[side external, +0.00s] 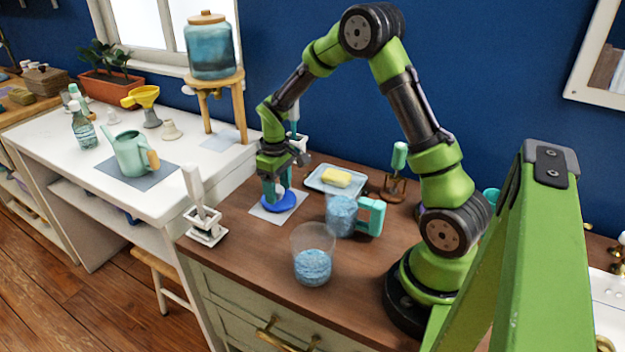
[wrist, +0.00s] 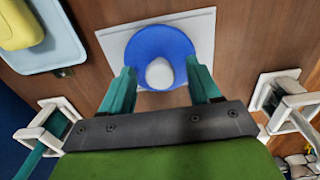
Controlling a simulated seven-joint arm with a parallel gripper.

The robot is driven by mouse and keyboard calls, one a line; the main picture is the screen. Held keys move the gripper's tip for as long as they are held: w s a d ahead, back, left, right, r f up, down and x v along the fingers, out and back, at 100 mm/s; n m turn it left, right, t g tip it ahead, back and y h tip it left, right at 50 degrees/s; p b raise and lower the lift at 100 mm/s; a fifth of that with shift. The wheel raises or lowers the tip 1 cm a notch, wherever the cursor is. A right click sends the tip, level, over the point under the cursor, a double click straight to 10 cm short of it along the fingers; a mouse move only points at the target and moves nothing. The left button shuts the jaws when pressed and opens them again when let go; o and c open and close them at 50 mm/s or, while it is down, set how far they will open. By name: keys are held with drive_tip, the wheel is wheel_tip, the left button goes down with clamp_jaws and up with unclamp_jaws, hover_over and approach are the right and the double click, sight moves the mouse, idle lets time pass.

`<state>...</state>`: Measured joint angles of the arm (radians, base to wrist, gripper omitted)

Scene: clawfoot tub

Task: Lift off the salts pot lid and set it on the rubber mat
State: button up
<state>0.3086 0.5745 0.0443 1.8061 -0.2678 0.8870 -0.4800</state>
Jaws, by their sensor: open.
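The blue round lid (side external: 280,203) with a pale knob lies flat on the light grey mat (side external: 258,211). In the wrist view the lid (wrist: 178,48) rests on the square mat (wrist: 112,39), with its white knob (wrist: 159,74) upward. My gripper (side external: 276,191) is open, low over the lid. In the wrist view its teal fingers (wrist: 160,70) stand apart on either side of the knob, with a gap on each side. The salts pot (side external: 342,217), clear with a teal handle and blue salts, stands uncovered to the right of the mat.
A clear tumbler of blue salts (side external: 312,267) stands near the front edge. A tray (side external: 318,183) with a yellow sponge (side external: 337,177) lies behind the mat. White upright holders (side external: 205,228) stand on both sides of the mat.

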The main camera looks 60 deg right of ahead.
drive_tip(key=shift+r, duration=4)
wheel_tip(320, 180, up, 17)
drive_tip(key=s+a+f+m+t+y, duration=0.2)
drive_tip(key=s+a+t, duration=0.5)
drive_tip(key=s+a, duration=0.7)
drive_tip(key=s+f+m, duration=0.1)
drive_tip(key=s+m, duration=0.1)
drive_tip(key=s, duration=0.1)
drive_tip(key=shift+s+a, duration=0.2)
drive_tip(key=shift+a, duration=0.2)
